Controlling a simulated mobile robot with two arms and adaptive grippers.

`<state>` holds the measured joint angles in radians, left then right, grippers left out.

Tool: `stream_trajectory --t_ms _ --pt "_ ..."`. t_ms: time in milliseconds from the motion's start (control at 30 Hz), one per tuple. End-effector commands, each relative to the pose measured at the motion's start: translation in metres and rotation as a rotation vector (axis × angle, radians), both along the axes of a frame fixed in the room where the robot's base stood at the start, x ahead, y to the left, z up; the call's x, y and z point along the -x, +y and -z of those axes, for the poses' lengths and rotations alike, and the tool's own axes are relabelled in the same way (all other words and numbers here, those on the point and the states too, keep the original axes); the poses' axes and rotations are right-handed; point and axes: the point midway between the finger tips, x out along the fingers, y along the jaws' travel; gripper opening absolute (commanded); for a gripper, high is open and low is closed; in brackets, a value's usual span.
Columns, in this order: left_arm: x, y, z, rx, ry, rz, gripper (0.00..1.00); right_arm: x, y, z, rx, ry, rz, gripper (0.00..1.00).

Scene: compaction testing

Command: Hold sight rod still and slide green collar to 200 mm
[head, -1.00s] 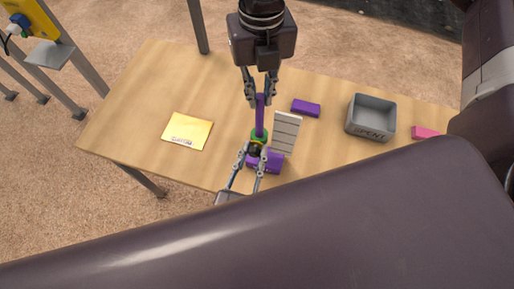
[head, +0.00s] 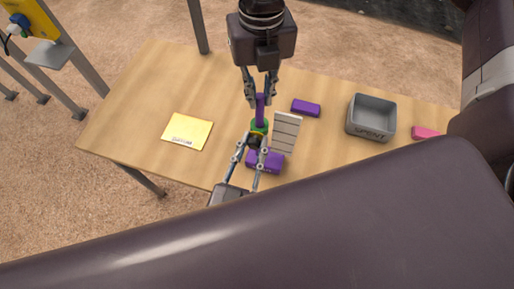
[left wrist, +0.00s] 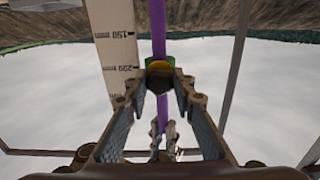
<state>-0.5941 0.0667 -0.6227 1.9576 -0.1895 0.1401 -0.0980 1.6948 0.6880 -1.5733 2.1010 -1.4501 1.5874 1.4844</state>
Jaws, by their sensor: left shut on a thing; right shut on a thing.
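The purple sight rod (head: 260,106) stands beside a pale scale board (head: 286,133). My right gripper (head: 260,98) is shut on its upper part. The green collar (head: 259,125) is around the rod below that gripper. My left gripper (head: 256,142) is shut on the collar's dark and yellow front part, which hides some of it. In the left wrist view the green collar (left wrist: 151,61) sits about level with the 200 mark of the scale (left wrist: 118,50), and the rod (left wrist: 158,25) runs through it. My right gripper (left wrist: 163,135) also shows there.
A purple block (head: 265,163) lies at the rod's foot, and another purple piece (head: 306,108) lies to the right. A grey bin (head: 371,132) and a pink piece (head: 425,133) are farther right. A yellow card (head: 187,131) lies left. The table's left part (head: 140,90) is clear.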

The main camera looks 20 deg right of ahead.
Motion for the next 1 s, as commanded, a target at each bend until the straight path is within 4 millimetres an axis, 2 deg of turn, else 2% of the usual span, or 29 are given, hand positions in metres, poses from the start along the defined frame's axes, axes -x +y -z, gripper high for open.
stream_trajectory --t_ms 933,967,1000 --pt "-0.001 0.0011 -0.0025 0.001 -0.003 -0.002 0.0 0.0009 -0.0014 0.001 0.005 0.003 0.0 0.0" --pt "-0.001 0.0011 -0.0024 0.001 -0.003 -0.002 0.27 0.0009 -0.0014 0.001 0.005 0.003 0.0 0.0" --pt "-0.0009 0.001 -0.0024 0.001 -0.003 -0.002 0.31 0.0009 -0.0014 0.001 0.005 0.003 0.0 0.0"
